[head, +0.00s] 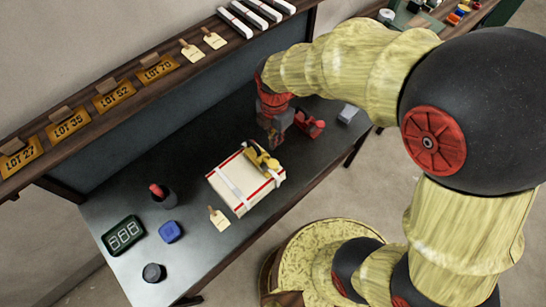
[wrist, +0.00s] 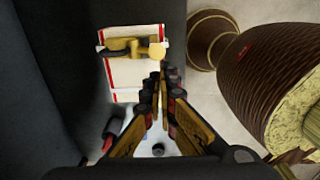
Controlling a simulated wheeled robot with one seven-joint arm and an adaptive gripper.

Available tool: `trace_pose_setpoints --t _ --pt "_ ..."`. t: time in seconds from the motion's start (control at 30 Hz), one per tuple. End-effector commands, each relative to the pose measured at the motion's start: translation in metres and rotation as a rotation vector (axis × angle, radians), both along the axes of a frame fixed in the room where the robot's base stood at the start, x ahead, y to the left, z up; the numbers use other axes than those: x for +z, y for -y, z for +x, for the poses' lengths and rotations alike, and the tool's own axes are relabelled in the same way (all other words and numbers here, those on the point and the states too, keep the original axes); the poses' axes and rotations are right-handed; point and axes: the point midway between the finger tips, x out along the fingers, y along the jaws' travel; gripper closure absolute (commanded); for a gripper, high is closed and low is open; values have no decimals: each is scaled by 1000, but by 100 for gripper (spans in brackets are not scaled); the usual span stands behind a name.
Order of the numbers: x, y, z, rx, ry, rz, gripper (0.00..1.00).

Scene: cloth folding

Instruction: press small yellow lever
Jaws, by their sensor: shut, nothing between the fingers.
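A small yellow lever (head: 264,160) is part of a brass-yellow device on top of a white box (head: 232,190) with red edge stripes and a pale strap. In the wrist view the yellow lever (wrist: 133,46) lies across the box (wrist: 125,75), with a round knob at its right end. My gripper (head: 272,136) is shut and empty, just beyond the lever in the head view. In the wrist view its fingertips (wrist: 161,76) meet just below the knob. I cannot tell whether they touch the device.
A red tool (head: 311,124) and a grey block (head: 347,114) are right of my gripper. A dark cup with a red top (head: 162,195), blue block (head: 170,231), digital display (head: 123,235), black knob (head: 153,272) and tag (head: 219,219) lie left. A shelf (head: 130,92) runs behind.

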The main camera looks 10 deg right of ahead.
Motion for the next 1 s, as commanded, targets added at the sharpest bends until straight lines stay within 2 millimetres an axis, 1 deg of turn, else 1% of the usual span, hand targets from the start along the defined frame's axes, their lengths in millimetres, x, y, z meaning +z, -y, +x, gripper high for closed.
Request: trace_pose_setpoints --t 0.2,0.27,0.37,0.8,1.0 --pt "-2 0 0 0 -1 1 100" --pt "-5 0 0 0 -1 0 100" --pt "-16 0 0 0 -2 0 100" --pt "-100 0 -1 0 -4 -1 100" --pt "-128 0 0 0 -2 0 100"
